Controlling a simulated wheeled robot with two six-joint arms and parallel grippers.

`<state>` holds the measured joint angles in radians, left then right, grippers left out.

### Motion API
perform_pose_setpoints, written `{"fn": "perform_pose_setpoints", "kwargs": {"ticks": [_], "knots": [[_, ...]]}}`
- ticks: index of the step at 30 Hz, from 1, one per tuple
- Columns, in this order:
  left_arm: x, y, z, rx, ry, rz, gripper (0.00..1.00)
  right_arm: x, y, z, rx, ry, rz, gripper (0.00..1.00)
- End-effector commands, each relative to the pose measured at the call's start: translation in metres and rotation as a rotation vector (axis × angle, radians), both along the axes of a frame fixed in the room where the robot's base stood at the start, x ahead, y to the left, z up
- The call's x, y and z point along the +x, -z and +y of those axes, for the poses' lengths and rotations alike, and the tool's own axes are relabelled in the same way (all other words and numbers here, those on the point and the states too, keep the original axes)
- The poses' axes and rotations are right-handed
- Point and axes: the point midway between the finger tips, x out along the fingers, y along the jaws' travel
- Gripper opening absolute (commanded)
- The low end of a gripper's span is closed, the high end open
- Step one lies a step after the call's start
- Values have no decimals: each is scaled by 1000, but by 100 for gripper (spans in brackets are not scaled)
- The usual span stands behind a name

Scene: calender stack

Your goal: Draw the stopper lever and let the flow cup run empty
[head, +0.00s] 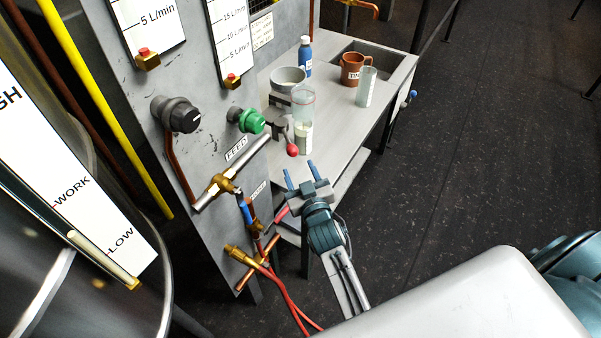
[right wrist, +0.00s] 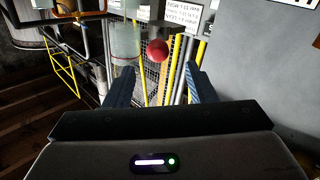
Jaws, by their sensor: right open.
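The stopper lever's red knob (head: 292,150) sticks out at the front of the bench, below a clear flow cup (head: 302,106). A clear glass (head: 303,138) stands under the cup; the fill levels are too small to tell. My right gripper (head: 300,172) is open and empty, just in front of and below the knob. In the right wrist view the red knob (right wrist: 157,50) shows beyond and between the two fingertips (right wrist: 158,80), apart from both. The clear vessel (right wrist: 125,42) is left of it there. My left gripper is not in view.
A panel with a green knob (head: 251,121) and brass valves (head: 220,187) stands close on the left. The floor (head: 480,150) at right is clear.

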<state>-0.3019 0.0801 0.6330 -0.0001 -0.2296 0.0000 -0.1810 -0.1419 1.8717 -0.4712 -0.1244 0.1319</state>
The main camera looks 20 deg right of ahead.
Motion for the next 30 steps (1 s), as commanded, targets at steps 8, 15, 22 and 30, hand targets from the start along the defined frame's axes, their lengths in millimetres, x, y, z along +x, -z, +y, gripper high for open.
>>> {"fn": "perform_pose_setpoints", "kwargs": {"ticks": [8,15,22,30], "knots": [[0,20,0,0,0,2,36,-4,7,-2,3,5,-2,50],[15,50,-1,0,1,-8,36,-18,5,-3,2,-10,-2,50],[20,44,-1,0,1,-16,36,1,-2,-4,-1,-16,-2,50],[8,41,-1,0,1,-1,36,53,-2,-8,-1,-16,-2,50]]}}
